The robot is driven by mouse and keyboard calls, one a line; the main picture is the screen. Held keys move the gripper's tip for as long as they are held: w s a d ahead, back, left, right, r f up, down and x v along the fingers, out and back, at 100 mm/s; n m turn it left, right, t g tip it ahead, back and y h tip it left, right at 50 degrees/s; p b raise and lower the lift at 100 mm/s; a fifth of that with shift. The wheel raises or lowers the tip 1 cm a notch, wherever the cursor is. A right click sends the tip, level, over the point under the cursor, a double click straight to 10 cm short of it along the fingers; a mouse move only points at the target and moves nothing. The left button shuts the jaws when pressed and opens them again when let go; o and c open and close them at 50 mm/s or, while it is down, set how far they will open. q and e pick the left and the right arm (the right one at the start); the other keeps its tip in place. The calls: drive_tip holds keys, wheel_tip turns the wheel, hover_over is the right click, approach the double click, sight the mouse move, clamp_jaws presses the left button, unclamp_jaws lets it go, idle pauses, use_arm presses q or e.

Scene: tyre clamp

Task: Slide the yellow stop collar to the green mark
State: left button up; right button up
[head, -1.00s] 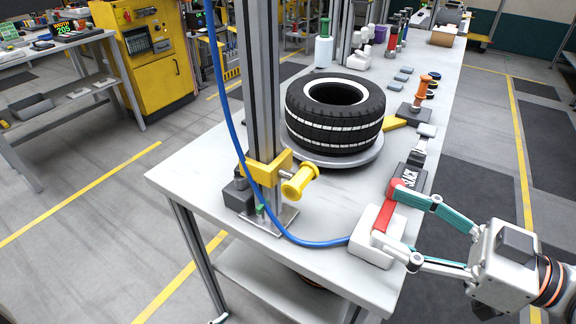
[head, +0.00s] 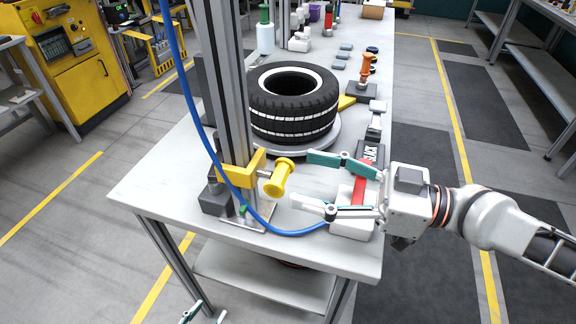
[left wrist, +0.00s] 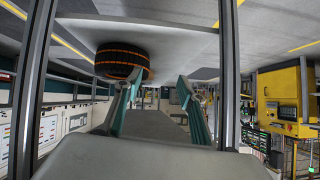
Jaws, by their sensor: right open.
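The yellow stop collar (head: 238,173) sits around the upright grey post (head: 226,90), with a round yellow knob (head: 280,178) sticking out to its right. A small green mark (head: 243,210) shows low on the post, below the collar. My right gripper (head: 302,180) is open and empty, its fingertips just right of the knob, one above and one below its level, seemingly not touching it. My left gripper (head: 206,314) shows only its fingertips at the bottom edge, below the table. In the left wrist view its fingers (left wrist: 160,90) are apart with nothing between them.
A blue hose (head: 190,95) runs down past the post to a white box (head: 350,222) with a red lever (head: 359,192). A tyre (head: 292,105) lies on a round plate behind the post. The table's front edge is clear left of the post.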

sight(282, 173)
drive_tip(key=shift+p+x, duration=1.3)
drive_tip(key=shift+x, duration=0.95)
use_arm(q)
wheel_tip(282, 173, up, 2)
drive_tip(key=shift+s+r, duration=0.1)
drive_tip(key=shift+r, duration=0.1)
use_arm(e)
drive_tip(key=shift+f, duration=0.1)
drive_tip(key=c, duration=1.6)
drive_tip(key=shift+f+b, duration=2.05)
drive_tip(key=shift+f, duration=0.1)
drive_tip(key=o, duration=1.6)
use_arm(q)
drive_tip(key=f, duration=0.3)
drive_tip(key=shift+w+a, duration=0.2)
drive_tip(key=shift+a, duration=0.15)
